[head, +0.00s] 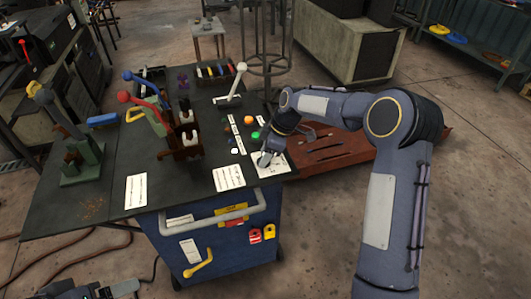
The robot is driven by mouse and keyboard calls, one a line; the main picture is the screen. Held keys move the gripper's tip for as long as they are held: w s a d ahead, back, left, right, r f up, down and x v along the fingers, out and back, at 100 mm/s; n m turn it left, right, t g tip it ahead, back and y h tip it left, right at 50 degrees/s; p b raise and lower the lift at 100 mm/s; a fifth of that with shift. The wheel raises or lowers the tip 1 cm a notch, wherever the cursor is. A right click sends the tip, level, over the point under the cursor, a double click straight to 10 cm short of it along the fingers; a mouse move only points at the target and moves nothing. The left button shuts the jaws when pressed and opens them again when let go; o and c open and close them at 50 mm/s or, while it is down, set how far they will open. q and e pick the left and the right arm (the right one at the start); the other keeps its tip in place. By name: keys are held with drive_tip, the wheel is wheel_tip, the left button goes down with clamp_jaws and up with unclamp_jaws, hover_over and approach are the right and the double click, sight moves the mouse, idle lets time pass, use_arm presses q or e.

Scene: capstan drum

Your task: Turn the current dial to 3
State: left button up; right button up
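The white dial plate (272,168) lies at the right front corner of the dark bench top. A small grey knob-like part (265,159) shows at its upper left; its pointer and numbers are too small to read. My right gripper (271,151) reaches in from the right, angled down over the plate, its tips at or just above the knob. I cannot tell whether they touch it or how far apart the fingers are. The gripper hides part of the plate. My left gripper is not identifiable in the view.
A green button (255,135) and a white button (250,149) sit close left of the gripper. A white-handled lever (236,84) stands behind. A rusty plate (335,150) lies right of the bench.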

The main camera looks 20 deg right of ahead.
drive_tip(key=c, duration=0.5)
drive_tip(key=shift+m, duration=0.3)
drive_tip(key=m+t+b, duration=0.1)
drive_tip(key=m+b, duration=0.1)
drive_tip(key=shift+s+m, duration=0.1)
drive_tip(key=shift+m, duration=0.2)
drive_tip(key=m, duration=0.1)
drive_tip(key=m+t+h+b, duration=0.1)
drive_tip(key=m, duration=0.1)
drive_tip(key=shift+a+m, duration=0.2)
drive_tip(key=shift+m, duration=0.1)
drive_tip(key=m+h, duration=0.1)
drive_tip(key=m, duration=0.1)
drive_tip(key=m+t+h, duration=0.1)
drive_tip(key=m, duration=0.2)
drive_tip(key=shift+s+a, duration=0.1)
drive_tip(key=m+h, duration=0.1)
drive_tip(key=m, duration=0.2)
drive_tip(key=m+h, duration=0.1)
drive_tip(key=m, duration=0.2)
drive_tip(key=shift+a+h+b, duration=0.1)
drive_tip(key=shift+h+b, duration=0.2)
